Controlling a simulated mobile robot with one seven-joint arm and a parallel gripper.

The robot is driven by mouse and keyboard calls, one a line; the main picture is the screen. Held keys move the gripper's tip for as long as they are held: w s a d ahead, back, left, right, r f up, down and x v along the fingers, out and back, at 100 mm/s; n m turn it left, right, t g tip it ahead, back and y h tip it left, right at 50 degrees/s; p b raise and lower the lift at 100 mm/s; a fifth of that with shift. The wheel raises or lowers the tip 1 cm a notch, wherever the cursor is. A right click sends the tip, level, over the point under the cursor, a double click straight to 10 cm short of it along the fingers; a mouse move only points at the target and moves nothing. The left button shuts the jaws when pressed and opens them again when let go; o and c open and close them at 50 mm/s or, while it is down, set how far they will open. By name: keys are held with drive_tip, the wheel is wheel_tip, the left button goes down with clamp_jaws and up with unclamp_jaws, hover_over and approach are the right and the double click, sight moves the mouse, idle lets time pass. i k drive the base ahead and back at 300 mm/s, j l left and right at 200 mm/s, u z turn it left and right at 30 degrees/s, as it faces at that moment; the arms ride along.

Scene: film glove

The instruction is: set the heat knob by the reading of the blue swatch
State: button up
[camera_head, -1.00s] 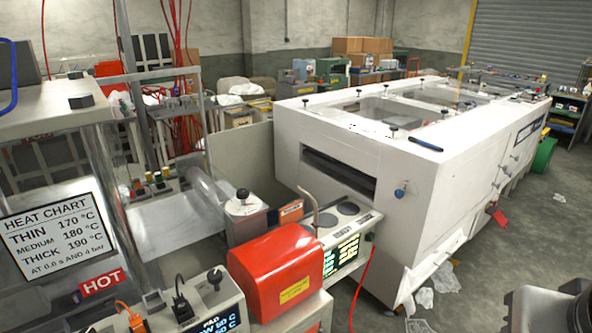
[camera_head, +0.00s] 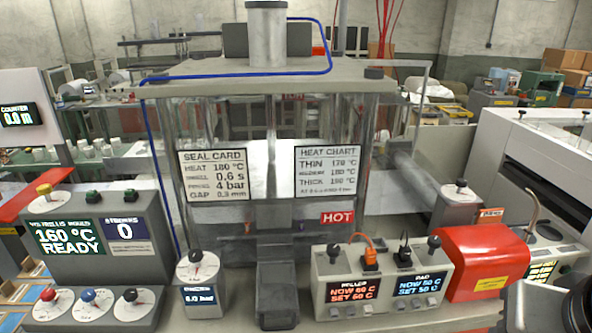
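A left console (camera_head: 98,262) has a display (camera_head: 68,238) reading 160 °C READY. Below it are a red-capped knob (camera_head: 48,295), a blue-capped knob (camera_head: 88,296) and a black-capped knob (camera_head: 130,296) on white dials; a yellow-capped knob (camera_head: 44,190) is on top. Their labels are too small to tell which is the heat knob. The heat chart (camera_head: 328,172) reads THIN 170, MEDIUM 180, THICK 190 °C. The seal card (camera_head: 213,176) lists heat 180 °C, 0.6 s, 4 bar. I make out no blue swatch. My gripper is not visible; part of my arm seems to show lower right.
A clear-walled press stands in the centre with a red HOT sign (camera_head: 338,217). A small dial post (camera_head: 198,283), a two-display box (camera_head: 383,284) and a red cover (camera_head: 482,264) line the front. A second display (camera_head: 125,228) reads 0.

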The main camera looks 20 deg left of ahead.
sight(48, 295)
drive_tip(key=k+j+u, duration=0.1)
drive_tip(key=j+u, duration=0.25)
drive_tip(key=j, duration=0.15)
drive_tip(key=j+u, duration=0.35)
drive_tip(key=j, duration=0.2)
drive_tip(key=j+u, duration=0.25)
drive_tip(key=j, duration=1.5)
drive_tip(key=i+j, duration=0.15)
drive_tip(key=j, duration=1.05)
drive_tip(key=i, duration=0.05)
